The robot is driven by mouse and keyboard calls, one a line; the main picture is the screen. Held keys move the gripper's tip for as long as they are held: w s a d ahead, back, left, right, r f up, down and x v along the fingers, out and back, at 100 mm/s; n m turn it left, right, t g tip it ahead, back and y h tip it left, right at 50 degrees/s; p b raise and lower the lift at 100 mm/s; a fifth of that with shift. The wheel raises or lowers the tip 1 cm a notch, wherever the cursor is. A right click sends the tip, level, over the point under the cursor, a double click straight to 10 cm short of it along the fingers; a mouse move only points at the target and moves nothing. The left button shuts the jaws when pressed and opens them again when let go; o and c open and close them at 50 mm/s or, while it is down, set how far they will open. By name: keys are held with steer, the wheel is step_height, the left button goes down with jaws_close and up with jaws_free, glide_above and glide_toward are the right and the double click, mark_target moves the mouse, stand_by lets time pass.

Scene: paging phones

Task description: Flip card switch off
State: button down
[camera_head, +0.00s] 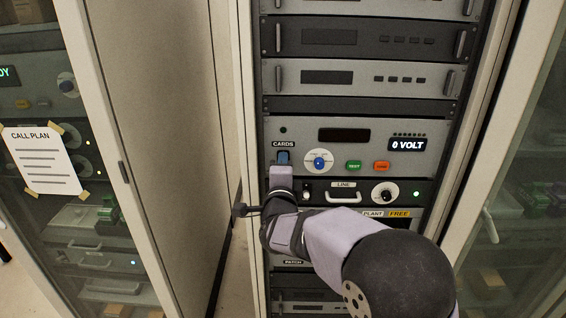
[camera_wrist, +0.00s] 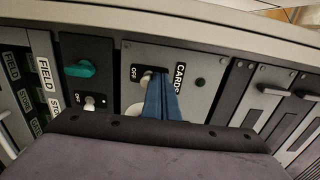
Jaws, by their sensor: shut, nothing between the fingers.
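The card switch (camera_wrist: 147,77) is a small pale lever on a grey panel in the wrist view, between the OFF label (camera_wrist: 134,73) and the sideways CARDS label (camera_wrist: 180,80). Its tip lies on the OFF side, close to that label. My gripper (camera_wrist: 161,84) is shut and empty, its blue fingers together just beside the lever; I cannot tell whether they touch it. In the head view my gripper (camera_head: 283,157) is right below the CARDS label (camera_head: 283,144) and hides the switch. The panel display (camera_head: 407,145) reads "0 VOLT".
Right of my gripper are a blue dial (camera_head: 319,160), a green button (camera_head: 354,166) and an orange button (camera_head: 381,166). The LINE unit (camera_head: 344,196) with its handle is below. Another OFF-marked switch (camera_wrist: 90,103) and a teal knob (camera_wrist: 80,69) show in the wrist view.

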steer(key=shift+r, duration=0.65)
steer(key=shift+s, duration=0.2)
steer(key=s+b, duration=0.1)
steer(key=s, duration=0.6)
steer(key=shift+s+b, duration=0.35)
steer(key=shift+b, duration=0.05)
stand_by(0.3)
